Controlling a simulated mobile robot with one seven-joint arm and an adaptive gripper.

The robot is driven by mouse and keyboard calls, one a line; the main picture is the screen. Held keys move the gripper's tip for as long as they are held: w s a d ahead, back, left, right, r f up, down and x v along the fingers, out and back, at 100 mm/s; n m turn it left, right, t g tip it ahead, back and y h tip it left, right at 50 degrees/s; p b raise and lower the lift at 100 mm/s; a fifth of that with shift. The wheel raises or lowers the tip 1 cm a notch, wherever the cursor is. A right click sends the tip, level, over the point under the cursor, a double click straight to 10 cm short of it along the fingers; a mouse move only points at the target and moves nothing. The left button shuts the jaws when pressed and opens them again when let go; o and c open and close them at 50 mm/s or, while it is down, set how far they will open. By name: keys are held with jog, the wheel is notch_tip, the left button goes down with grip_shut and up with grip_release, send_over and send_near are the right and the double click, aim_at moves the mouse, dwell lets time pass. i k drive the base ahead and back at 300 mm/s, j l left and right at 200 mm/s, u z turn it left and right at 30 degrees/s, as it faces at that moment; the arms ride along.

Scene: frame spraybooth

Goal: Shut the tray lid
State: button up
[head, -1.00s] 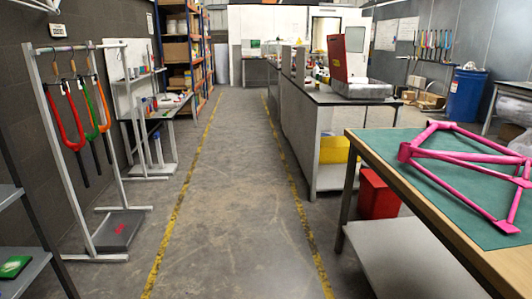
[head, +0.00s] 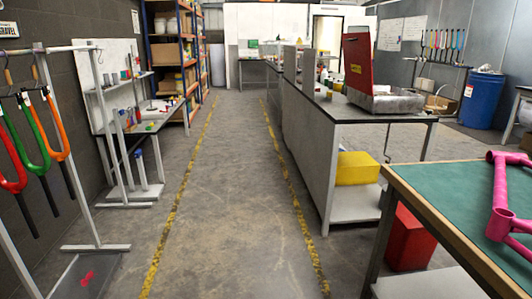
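A metal tray (head: 398,103) sits on the dark-topped bench at the right of the aisle. Its red lid (head: 357,64) stands up, open, at the tray's left side, with a small yellow mark on it. The tray's inside is mostly hidden from this angle. My gripper is not in view, and nothing of my arm shows near the tray.
The aisle (head: 225,190) between two yellow floor lines is clear. At right, a workbench (head: 420,205) with a green mat holds a pink frame (head: 500,200). A red bin (head: 410,240) stands beneath it. A fork rack (head: 95,200) stands left.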

aim_at(357, 47)
jog(key=i+j+z, duration=0.1)
jog(key=i, duration=1.4)
jog(key=i+z, duration=0.4)
jog(key=i, duration=0.15)
jog(key=i+j+z, duration=0.1)
jog(key=i+z, duration=0.35)
jog(key=i, duration=0.15)
jog(key=i+j+u, duration=0.1)
jog(key=i, duration=0.3)
jog(key=i+j+u, duration=0.1)
jog(key=i+j, duration=0.15)
jog(key=i, duration=0.15)
jog(key=i+j+u, duration=0.1)
jog(key=i, duration=0.25)
